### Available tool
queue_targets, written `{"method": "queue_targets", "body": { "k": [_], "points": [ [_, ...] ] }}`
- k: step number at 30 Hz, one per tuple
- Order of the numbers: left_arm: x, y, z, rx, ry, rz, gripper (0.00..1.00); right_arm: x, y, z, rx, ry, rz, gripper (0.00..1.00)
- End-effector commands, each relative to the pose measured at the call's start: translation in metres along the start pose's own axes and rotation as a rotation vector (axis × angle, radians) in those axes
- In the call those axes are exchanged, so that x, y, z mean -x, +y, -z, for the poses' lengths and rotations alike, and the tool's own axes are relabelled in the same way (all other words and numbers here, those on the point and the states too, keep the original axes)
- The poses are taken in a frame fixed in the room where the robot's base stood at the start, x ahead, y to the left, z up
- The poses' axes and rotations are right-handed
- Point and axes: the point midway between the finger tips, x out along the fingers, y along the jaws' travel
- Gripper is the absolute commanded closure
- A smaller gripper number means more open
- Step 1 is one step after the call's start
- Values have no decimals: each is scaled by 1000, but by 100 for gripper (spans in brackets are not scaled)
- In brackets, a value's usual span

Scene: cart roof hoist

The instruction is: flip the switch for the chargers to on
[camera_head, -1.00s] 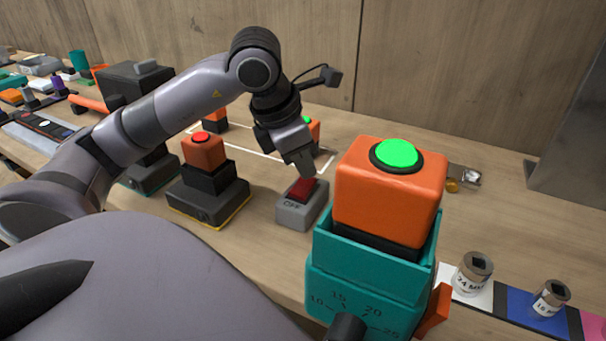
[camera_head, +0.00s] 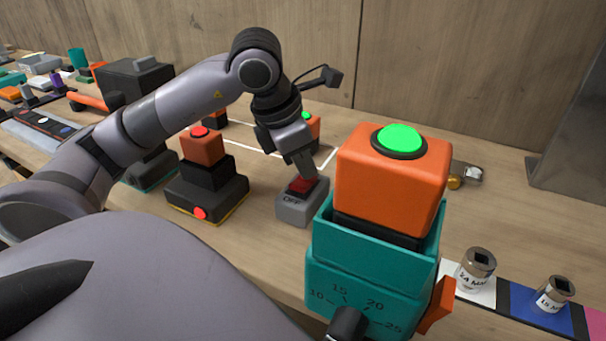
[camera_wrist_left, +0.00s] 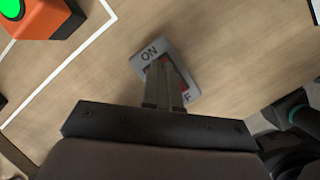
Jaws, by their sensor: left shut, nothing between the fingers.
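The switch is a small grey box (camera_head: 298,207) with a red rocker (camera_head: 297,187) and "OFF" on its near side. In the left wrist view the switch plate (camera_wrist_left: 151,53) shows "ON" at the far end and part of the other label beyond my fingers. My left gripper (camera_head: 309,176) is shut and empty, its tips down at the rocker and seemingly touching it. Its fingers hide much of the rocker in the wrist view. A charger (camera_head: 208,198) left of the switch holds an orange battery with a red top light; a red light (camera_head: 200,213) glows on its base. My right gripper is not in view.
Another charger (camera_head: 150,165) stands behind my left arm. A wooden wall closes the back.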

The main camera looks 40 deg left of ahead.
Motion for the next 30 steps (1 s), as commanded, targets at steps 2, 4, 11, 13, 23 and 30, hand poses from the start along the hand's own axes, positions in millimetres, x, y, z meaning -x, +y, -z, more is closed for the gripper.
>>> {"method": "queue_targets", "body": {
  "k": [2,4,11,13,23,30],
  "points": [
    [4,0,-1,0,1,0,100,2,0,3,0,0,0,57],
    [8,0,-2,0,1,0,100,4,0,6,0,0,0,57],
    [27,0,-7,0,0,0,100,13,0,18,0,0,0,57],
    [32,0,-9,0,0,0,100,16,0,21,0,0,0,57],
    [58,0,-15,0,0,-1,100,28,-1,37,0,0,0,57],
    [69,0,-17,0,0,0,100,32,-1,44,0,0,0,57]
  ]
}}
